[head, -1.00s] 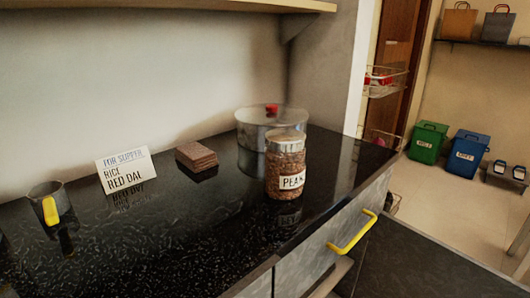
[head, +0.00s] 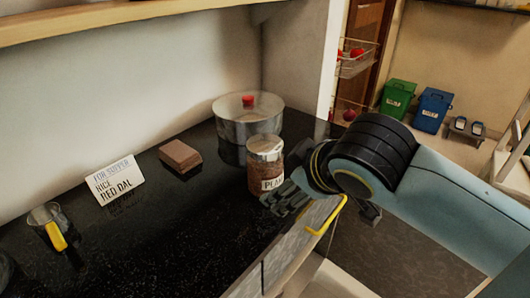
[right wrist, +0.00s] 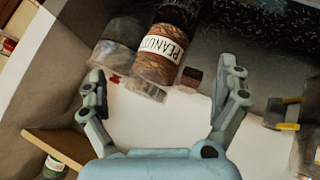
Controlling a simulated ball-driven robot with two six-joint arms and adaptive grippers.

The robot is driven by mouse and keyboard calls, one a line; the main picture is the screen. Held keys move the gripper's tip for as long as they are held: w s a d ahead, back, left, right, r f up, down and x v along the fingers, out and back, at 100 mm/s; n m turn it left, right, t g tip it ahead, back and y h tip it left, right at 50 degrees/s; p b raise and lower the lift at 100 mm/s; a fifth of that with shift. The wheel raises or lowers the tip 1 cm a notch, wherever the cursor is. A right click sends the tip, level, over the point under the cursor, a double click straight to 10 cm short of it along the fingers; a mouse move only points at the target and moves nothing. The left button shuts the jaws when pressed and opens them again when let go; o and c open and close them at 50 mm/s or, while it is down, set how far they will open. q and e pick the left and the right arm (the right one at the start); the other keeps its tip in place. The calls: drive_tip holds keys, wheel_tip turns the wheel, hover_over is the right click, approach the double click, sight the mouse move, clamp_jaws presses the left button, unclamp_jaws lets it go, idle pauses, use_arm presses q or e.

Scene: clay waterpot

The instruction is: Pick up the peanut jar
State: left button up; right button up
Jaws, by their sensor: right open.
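The peanut jar (head: 265,165) stands upright on the black counter, a clear jar of brown peanuts with a silver lid and a white label. It also shows in the right wrist view (right wrist: 161,62), where its label reads PEANUT. My right gripper (head: 278,200) is just to the right of the jar in the head view and covers part of its lower right side. In the right wrist view its two fingers (right wrist: 166,80) are spread wide, with the jar ahead between their directions. I cannot tell whether they touch it. My left gripper is not in view.
A steel pot (head: 247,122) with a red knob stands behind the jar. A shelf (head: 120,18) hangs above. The front counter is clear.

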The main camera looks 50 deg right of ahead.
drive_tip(key=w+d+r+n+t, duration=0.2)
drive_tip(key=w+r+n+t, duration=0.6)
drive_tip(key=r, duration=0.8)
drive_tip(key=w+a+r+n+t+y, duration=0.15)
drive_tip(key=a+r+n+y, duration=0.25)
drive_tip(key=a+n+y, duration=0.4)
drive_tip(key=w+a+r+n+y, duration=0.2)
drive_tip(key=a+r+n+y, duration=0.25)
drive_tip(key=n+y, duration=0.35)
drive_tip(key=n+g+h, duration=1.1)
drive_tip(key=n+g, duration=0.2)
hover_over(268, 143)
drive_tip(key=s, duration=0.2)
wheel_tip(268, 143, down, 18)
drive_tip(key=shift+d+f, duration=0.1)
drive_tip(key=shift+d, duration=0.05)
drive_tip(key=x, duration=0.4)
drive_tip(key=shift+w+d+f, duration=0.1)
drive_tip(key=shift+f, duration=0.2)
drive_tip(key=x, duration=0.5)
drive_tip(key=shift+w+f, duration=0.25)
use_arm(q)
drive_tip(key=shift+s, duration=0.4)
